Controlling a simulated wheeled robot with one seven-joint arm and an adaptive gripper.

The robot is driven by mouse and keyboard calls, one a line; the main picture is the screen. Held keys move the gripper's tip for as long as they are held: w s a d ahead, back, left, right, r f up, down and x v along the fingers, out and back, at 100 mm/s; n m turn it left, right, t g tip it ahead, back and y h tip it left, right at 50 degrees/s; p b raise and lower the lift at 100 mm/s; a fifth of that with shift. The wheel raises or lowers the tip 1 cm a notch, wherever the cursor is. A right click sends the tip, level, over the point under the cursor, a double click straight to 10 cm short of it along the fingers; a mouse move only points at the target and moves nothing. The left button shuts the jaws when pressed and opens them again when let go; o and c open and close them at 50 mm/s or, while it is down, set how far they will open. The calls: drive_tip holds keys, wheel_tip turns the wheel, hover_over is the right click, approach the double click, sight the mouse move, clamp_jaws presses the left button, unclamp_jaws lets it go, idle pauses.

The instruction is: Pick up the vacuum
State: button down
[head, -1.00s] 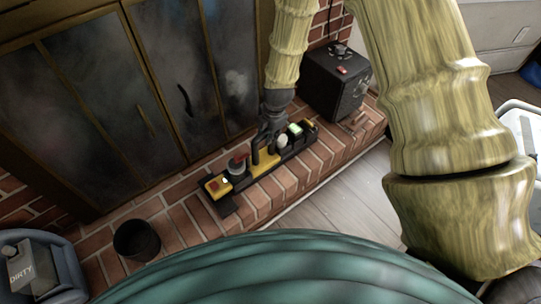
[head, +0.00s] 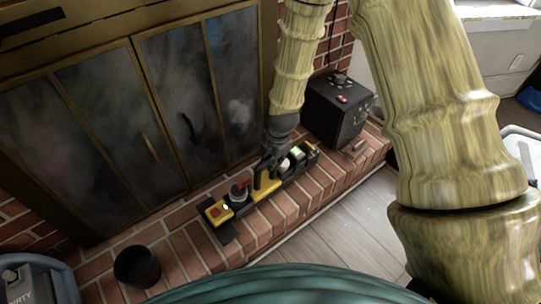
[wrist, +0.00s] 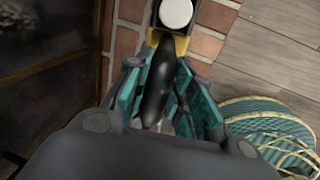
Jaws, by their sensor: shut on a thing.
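A long black and yellow unit (head: 216,212), seemingly the vacuum, lies along the brick hearth. It has a yellow end with a red part, a yellow upright piece near its middle, and white and pale green parts toward its right end. My gripper (head: 271,160) is over its middle, pointing down. In the wrist view, the teal fingers of my gripper (wrist: 158,92) are on both sides of a black handle (wrist: 157,82) and shut on it. A yellow collar and a white round part show beyond the handle. The underside of the unit is hidden.
Glass fireplace doors (head: 143,108) stand close behind. A black box (head: 338,108) sits right of the unit on the hearth. A black bin (head: 138,267) stands at left, near a blue-grey container marked "DIRTY" (head: 32,282). Bare wooden floor (head: 345,220) lies in front.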

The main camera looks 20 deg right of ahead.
drive_tip(key=s+r+p, duration=0.1)
drive_tip(key=s+p, duration=0.1)
drive_tip(key=s, duration=1.2)
drive_tip(key=shift+r, duration=0.25)
drive_tip(key=shift+a, duration=0.1)
